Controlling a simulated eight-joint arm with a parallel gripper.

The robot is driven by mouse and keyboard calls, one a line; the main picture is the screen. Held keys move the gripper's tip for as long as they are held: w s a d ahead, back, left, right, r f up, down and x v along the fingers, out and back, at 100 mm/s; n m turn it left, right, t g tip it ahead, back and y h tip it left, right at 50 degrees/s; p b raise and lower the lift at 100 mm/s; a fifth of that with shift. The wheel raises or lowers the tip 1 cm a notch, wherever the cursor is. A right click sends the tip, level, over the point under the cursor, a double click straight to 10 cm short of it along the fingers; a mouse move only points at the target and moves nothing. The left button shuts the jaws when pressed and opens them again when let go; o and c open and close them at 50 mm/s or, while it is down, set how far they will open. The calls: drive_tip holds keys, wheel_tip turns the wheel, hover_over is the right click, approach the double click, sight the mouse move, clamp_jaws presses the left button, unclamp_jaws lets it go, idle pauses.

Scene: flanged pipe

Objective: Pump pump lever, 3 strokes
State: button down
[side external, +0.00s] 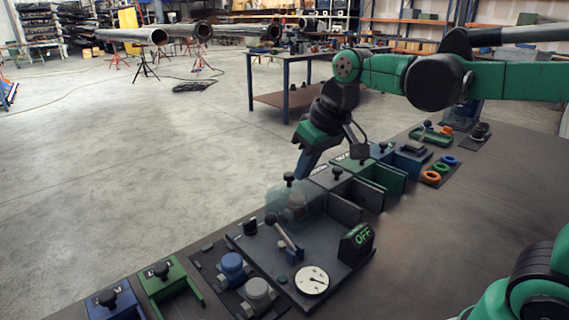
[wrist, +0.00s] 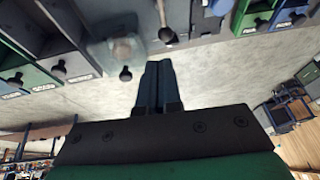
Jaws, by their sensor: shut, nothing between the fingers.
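The pump lever (side external: 286,237) is a grey rod with a black ball knob, on a dark panel (side external: 325,245) in the side view. It leans up and to the left there. In the wrist view the lever (wrist: 163,14) hangs in from the top edge, its knob just beyond my fingertips. My gripper (side external: 303,176) is shut and empty, pointing down, above and to the right of the knob in the side view. Its fingers (wrist: 158,65) are together in the wrist view and look apart from the knob. The lever's base is out of the wrist view.
A translucent cover (side external: 296,202) with a black knob stands beside the lever, close below my gripper. The panel also carries a round gauge (side external: 312,281) and a box reading OFF (side external: 356,243). Knobbed drawers (side external: 370,181) and blue and grey valves (side external: 233,268) are nearby.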

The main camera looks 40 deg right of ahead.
drive_tip(key=s+t, duration=0.3)
drive_tip(key=s, duration=0.3)
drive_tip(key=shift+f+t, duration=0.3)
drive_tip(key=shift+f, duration=0.15)
drive_tip(key=shift+s, duration=0.1)
approach(277, 220)
drive_tip(key=shift+w+f, duration=0.3)
drive_tip(key=shift+f, duration=0.45)
drive_tip(key=shift+w+f, duration=0.3)
drive_tip(key=shift+f, duration=0.45)
drive_tip(key=shift+w+a+f, duration=0.15)
drive_tip(key=shift+w+f, duration=0.45)
drive_tip(key=shift+w, duration=0.2)
drive_tip(key=shift+w+a+f, duration=0.15)
drive_tip(key=shift+w+f, duration=0.4)
drive_tip(key=shift+w, duration=0.3)
